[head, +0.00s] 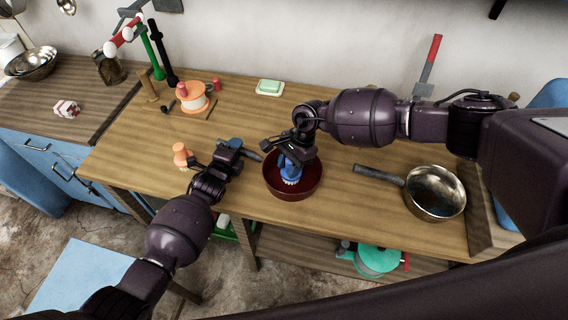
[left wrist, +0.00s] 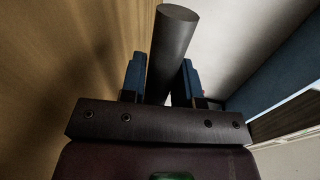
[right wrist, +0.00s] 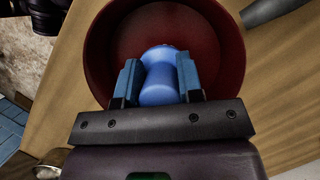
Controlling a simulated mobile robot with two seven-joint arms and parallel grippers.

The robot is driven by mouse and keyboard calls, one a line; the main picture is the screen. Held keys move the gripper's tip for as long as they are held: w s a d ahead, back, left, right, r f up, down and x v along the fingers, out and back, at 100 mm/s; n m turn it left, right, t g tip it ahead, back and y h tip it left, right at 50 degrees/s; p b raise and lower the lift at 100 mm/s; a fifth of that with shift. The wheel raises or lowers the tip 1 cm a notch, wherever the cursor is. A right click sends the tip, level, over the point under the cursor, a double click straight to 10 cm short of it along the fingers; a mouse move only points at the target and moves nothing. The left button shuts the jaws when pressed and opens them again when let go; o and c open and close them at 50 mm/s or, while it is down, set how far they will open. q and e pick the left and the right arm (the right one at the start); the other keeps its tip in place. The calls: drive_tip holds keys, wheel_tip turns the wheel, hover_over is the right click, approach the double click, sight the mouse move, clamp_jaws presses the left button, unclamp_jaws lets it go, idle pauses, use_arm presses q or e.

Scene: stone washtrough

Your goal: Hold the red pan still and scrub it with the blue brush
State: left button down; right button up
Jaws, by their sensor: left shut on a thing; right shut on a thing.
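The red pan (head: 312,186) sits on the wooden table near its front edge; its dark red bowl also fills the upper right wrist view (right wrist: 110,50). My left gripper (head: 240,148) is shut on the pan's grey handle (left wrist: 172,50), left of the bowl. My right gripper (head: 292,158) is over the pan, shut on the blue brush (right wrist: 158,80). In the head view the brush (head: 290,172) is upright inside the pan, its pale bristles low at the pan's floor. Whether the bristles touch the floor is hard to tell.
A steel pan (head: 436,192) with a grey handle stands to the right on the table. A green soap on a dish (head: 270,88) lies at the back. An orange pot (head: 194,97) and an orange-topped item (head: 181,154) stand to the left. The table between is clear.

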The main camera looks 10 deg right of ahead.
drive_tip(key=shift+s+d+f, duration=0.1)
drive_tip(key=shift+s+d, duration=0.35)
drive_tip(key=shift+d, duration=0.45)
drive_tip(key=shift+s+d, duration=0.45)
drive_tip(key=shift+d, duration=0.4)
drive_tip(key=shift+w+d+f, duration=0.15)
drive_tip(key=shift+w+f, duration=0.05)
drive_tip(key=shift+w, duration=0.55)
drive_tip(key=shift+w+d, duration=0.2)
drive_tip(key=shift+w, duration=0.65)
drive_tip(key=shift+s+a+r, duration=0.1)
drive_tip(key=shift+s+a, duration=0.15)
drive_tip(key=shift+a, duration=0.4)
drive_tip(key=shift+s+a+r, duration=0.1)
drive_tip(key=shift+s+a, duration=0.1)
drive_tip(key=shift+a, duration=0.5)
drive_tip(key=shift+s+a, duration=0.25)
drive_tip(key=shift+a, duration=0.4)
